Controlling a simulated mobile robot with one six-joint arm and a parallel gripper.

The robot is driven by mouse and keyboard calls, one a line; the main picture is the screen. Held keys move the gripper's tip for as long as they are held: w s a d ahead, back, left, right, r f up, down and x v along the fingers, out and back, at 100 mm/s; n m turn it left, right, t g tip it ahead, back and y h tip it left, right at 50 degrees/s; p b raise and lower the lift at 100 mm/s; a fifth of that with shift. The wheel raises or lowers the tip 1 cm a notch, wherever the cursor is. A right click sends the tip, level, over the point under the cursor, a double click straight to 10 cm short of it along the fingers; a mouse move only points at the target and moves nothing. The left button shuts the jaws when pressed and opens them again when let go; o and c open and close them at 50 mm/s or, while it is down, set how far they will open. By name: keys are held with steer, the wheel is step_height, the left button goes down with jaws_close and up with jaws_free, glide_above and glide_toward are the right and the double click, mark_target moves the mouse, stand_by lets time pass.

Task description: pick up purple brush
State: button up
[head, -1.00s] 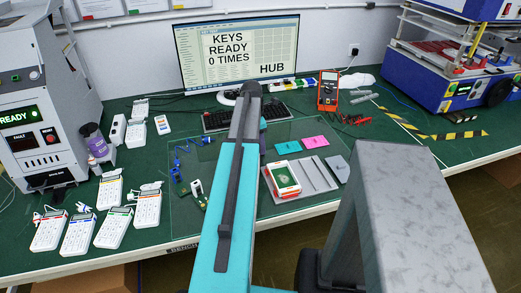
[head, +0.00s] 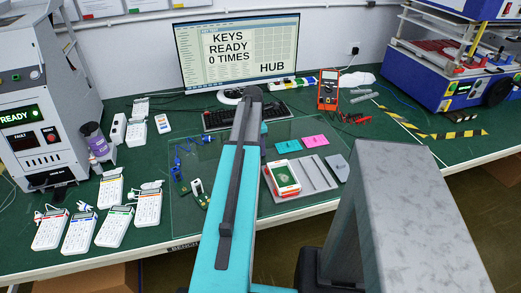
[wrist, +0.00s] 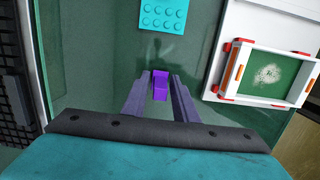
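The purple brush (wrist: 160,85) shows in the wrist view as a small purple block over the green mat, between the fingertips of my gripper (wrist: 161,80). My gripper's two grey fingers stand apart, one on each side of it, with narrow gaps at the tips. I cannot tell how far the brush is below the tips. In the head view my arm hides the brush and my gripper.
A teal studded block (wrist: 163,15) lies just beyond the brush. A white frame with a green board (wrist: 268,72) is at the right, a keyboard (wrist: 12,85) at the left. Calculators (head: 115,226), a monitor (head: 238,52) and pink pad (head: 315,141) share the bench.

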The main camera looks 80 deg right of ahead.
jaws_close()
steer(key=shift+r, duration=0.15)
steer(key=shift+r+b, duration=0.35)
steer(key=shift+r, duration=0.8)
steer(key=shift+a+r, duration=0.45)
steer(key=a, duration=0.5)
steer(key=w+a+r+b, duration=0.1)
steer(key=a, duration=0.4)
steer(key=a+b, duration=0.1)
steer(key=a, duration=0.4)
steer(key=shift+w+r, duration=0.15)
steer(key=shift+r, duration=0.1)
